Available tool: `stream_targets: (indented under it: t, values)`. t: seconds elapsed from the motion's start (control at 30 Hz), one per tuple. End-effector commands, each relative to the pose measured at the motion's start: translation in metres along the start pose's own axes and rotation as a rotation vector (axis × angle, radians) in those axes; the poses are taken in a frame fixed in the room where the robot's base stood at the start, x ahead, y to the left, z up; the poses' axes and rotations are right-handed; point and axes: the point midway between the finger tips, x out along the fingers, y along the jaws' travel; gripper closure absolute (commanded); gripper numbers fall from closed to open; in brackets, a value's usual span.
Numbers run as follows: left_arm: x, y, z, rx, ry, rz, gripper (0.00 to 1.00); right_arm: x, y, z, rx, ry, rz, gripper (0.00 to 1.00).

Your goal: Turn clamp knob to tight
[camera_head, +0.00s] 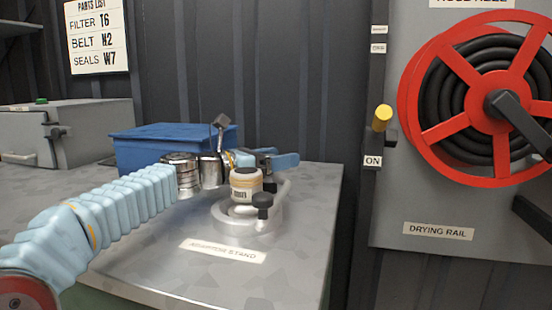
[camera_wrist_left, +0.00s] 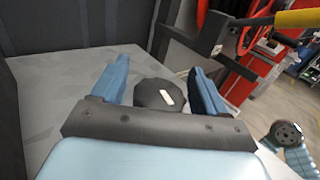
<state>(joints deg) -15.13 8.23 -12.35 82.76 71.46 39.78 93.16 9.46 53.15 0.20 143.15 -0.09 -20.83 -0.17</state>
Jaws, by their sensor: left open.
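A black clamp knob (camera_head: 262,200) sits at the front of a pale ring-shaped stand (camera_head: 233,225) on the metal bench. A white and tan cylinder (camera_head: 246,184) stands in the ring beside it. My left gripper (camera_head: 268,160) is open, just above and behind the knob in the head view, with its blue fingers partly hidden. In the left wrist view, a dark faceted knob (camera_wrist_left: 157,95) with a white mark shows between the open fingers. I cannot tell whether they touch it. My right gripper is not clearly in view.
A blue bin (camera_head: 150,150) and a grey case (camera_head: 80,135) stand behind my left arm. A label plate (camera_head: 222,251) lies on the bench front. A red hose reel (camera_head: 420,85) and a yellow-ended lever (camera_head: 382,118) are on the right. The bench front is clear.

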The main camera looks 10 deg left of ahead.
Motion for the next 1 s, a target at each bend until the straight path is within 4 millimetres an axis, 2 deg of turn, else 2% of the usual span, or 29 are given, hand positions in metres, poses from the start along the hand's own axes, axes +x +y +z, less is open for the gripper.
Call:
stream_targets:
  t: [0.07, 0.4, 0.57, 0.8, 1.0]
  values:
    - [0.0, 0.0, 0.0, 0.0, 0.0, 0.0, 0.26, 0.0, 0.0, 0.0, 0.0, 0.0, 0.0, 1.0]
    - [0.0, 0.0, 0.0, 0.0, 0.0, -0.001, 0.77, 0.0, 0.0, 0.0, 0.0, 0.0, 0.0, 1.0]
    - [0.0, 0.0, 0.002, -0.002, 0.006, -0.03, 0.79, -0.006, -0.003, 0.001, -0.001, -0.002, -0.001, 1.0]
    - [0.001, -0.003, 0.004, -0.004, 0.018, -0.221, 0.79, -0.034, -0.023, 0.006, -0.014, -0.017, -0.015, 1.0]
    - [-0.001, -0.005, 0.0, -0.002, 0.014, -0.282, 0.79, -0.036, -0.027, 0.007, -0.018, -0.022, -0.019, 1.0]
